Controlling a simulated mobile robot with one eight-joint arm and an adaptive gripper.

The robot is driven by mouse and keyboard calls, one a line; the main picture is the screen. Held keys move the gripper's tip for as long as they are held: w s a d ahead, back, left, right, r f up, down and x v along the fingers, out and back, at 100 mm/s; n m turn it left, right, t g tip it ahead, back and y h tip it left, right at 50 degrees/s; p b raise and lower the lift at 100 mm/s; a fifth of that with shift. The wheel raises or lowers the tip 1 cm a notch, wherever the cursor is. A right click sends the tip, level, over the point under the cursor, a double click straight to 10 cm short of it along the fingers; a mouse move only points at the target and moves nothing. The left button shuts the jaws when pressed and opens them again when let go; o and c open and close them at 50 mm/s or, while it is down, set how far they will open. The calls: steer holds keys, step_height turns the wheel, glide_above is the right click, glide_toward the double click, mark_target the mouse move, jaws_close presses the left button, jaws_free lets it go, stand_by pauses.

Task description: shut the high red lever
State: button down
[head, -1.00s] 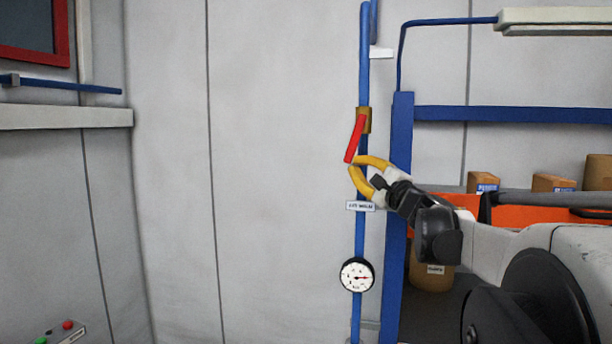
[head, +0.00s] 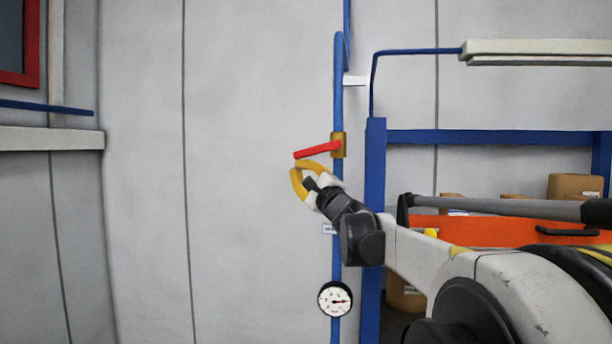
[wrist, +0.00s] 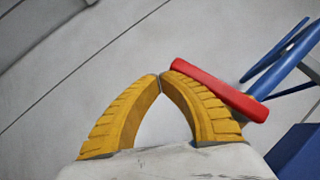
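The red lever (head: 318,150) sits on a brass valve body (head: 339,145) on the upright blue pipe (head: 338,95). It points left from the valve, close to level, its free end slightly lower. My gripper (head: 295,168) is just under that free end, with its two yellow fingertips together and nothing between them. In the wrist view the fingertips (wrist: 160,76) meet, and the red lever (wrist: 215,90) runs along the outer side of the right finger. It looks in contact there, though a small gap cannot be ruled out.
A round gauge (head: 335,299) and a small label (head: 329,229), partly covered by my arm, are lower on the pipe. A blue rack frame (head: 374,220) with an orange panel (head: 480,231) and boxes stands to the right. The wall left of the lever is clear.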

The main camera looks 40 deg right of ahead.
steer(key=shift+f, duration=0.1)
steer(key=s+a+f+b, duration=0.3)
steer(key=s+f, duration=0.4)
steer(key=f, duration=0.3)
steer(key=shift+a+f+b, duration=0.25)
steer(key=shift+f+b, duration=0.05)
steer(key=shift+b, duration=0.6)
steer(key=shift+w, duration=0.1)
